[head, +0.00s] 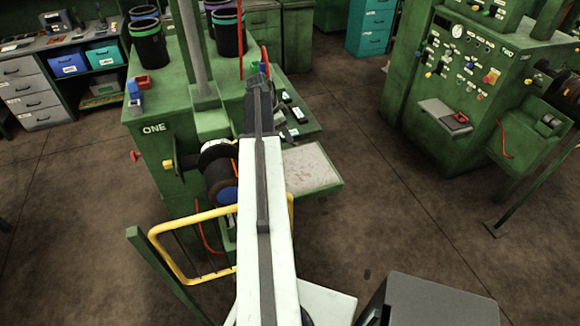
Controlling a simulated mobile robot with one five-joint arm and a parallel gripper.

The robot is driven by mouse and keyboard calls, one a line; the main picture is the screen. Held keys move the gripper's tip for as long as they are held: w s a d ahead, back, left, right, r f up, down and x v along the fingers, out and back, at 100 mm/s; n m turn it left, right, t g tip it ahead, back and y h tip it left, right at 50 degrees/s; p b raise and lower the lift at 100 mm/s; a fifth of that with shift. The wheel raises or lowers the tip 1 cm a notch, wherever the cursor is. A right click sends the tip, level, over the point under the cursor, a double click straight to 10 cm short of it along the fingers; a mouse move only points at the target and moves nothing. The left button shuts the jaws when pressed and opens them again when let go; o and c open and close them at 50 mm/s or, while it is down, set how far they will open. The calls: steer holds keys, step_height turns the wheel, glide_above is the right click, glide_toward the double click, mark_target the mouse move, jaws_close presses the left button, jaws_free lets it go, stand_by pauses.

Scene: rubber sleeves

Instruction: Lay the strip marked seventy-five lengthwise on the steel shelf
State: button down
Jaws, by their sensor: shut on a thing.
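My gripper (258,84) is at the far end of my outstretched arm, over the green machine marked ONE. It is seen from behind and small. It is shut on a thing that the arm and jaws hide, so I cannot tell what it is. A pale steel shelf (313,168) sticks out from the right side of this machine, nearer to me than the gripper, and its visible top is bare. Several small dark pieces with white marks (290,114) lie on a green ledge right of the gripper. I cannot read any number, so the strip marked seventy-five is not identified.
A dark roller with a blue end (226,190) and a yellow guard rail (185,270) stand left of my arm. Black bins (148,42) and a grey post (192,50) rise on machine ONE. Machine TWO (470,75) is at the right. Open floor (375,190) lies between them.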

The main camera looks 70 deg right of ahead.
glide_above(293, 170)
steer(key=w, duration=0.1)
steer(key=shift+a+f+b, duration=0.3)
steer(key=shift+f+b, duration=0.15)
steer(key=shift+f, duration=0.15)
step_height(293, 170, down, 4)
steer(key=b, duration=0.4)
steer(key=shift+r, duration=0.3)
steer(key=shift+f, duration=0.25)
steer(key=c, duration=0.8)
jaws_free()
steer(key=shift+r, duration=0.1)
steer(key=shift+c, duration=0.2)
steer(key=p+v, duration=0.7)
steer(key=shift+r, duration=0.4)
